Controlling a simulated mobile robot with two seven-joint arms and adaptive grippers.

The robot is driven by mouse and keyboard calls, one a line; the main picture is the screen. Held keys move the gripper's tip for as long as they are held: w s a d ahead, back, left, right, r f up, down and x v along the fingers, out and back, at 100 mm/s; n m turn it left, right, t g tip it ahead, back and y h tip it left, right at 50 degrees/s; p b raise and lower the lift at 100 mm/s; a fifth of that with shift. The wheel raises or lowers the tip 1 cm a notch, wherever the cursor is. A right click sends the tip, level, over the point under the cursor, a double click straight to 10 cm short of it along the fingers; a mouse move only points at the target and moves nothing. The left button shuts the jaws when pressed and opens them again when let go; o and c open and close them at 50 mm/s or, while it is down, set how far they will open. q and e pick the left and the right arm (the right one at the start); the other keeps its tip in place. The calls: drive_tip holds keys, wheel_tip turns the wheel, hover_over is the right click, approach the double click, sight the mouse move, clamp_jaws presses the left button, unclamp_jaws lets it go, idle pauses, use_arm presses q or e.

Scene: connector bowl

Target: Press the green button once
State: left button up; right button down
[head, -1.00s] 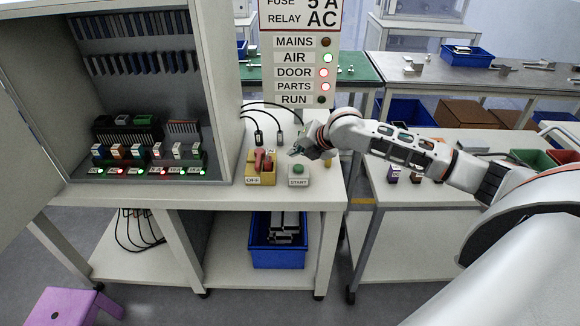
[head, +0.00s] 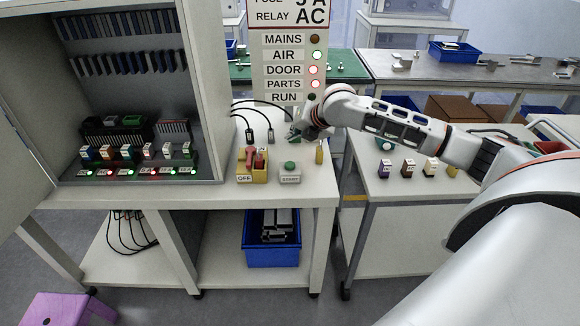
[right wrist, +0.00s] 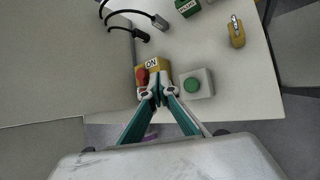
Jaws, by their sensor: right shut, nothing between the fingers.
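The green button (head: 290,165) sits on a pale grey box (head: 290,179) with a START label, near the front edge of the white bench. In the right wrist view the green button (right wrist: 191,86) is just right of the fingertips. My right gripper (head: 291,138) is above and behind the box in the head view, apart from the button. In the right wrist view the right gripper (right wrist: 157,92) is shut and empty, with its tips over the yellow switch box (right wrist: 150,70). My left gripper is not in view.
The yellow box with a red switch lever (head: 250,153) stands left of the button. A small yellow object (head: 319,152) stands to its right. Black cables (head: 249,134) lie behind. An open cabinet (head: 215,90) is at the left, and a sign panel (head: 284,70) rises behind.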

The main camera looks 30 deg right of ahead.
sight(292, 165)
wheel_tip(292, 165, down, 3)
drive_tip(key=b, duration=0.3)
drive_tip(key=shift+r, duration=0.2)
wheel_tip(292, 165, down, 4)
drive_tip(key=b, duration=0.4)
drive_tip(key=shift+r, duration=0.2)
drive_tip(key=shift+f, duration=0.9)
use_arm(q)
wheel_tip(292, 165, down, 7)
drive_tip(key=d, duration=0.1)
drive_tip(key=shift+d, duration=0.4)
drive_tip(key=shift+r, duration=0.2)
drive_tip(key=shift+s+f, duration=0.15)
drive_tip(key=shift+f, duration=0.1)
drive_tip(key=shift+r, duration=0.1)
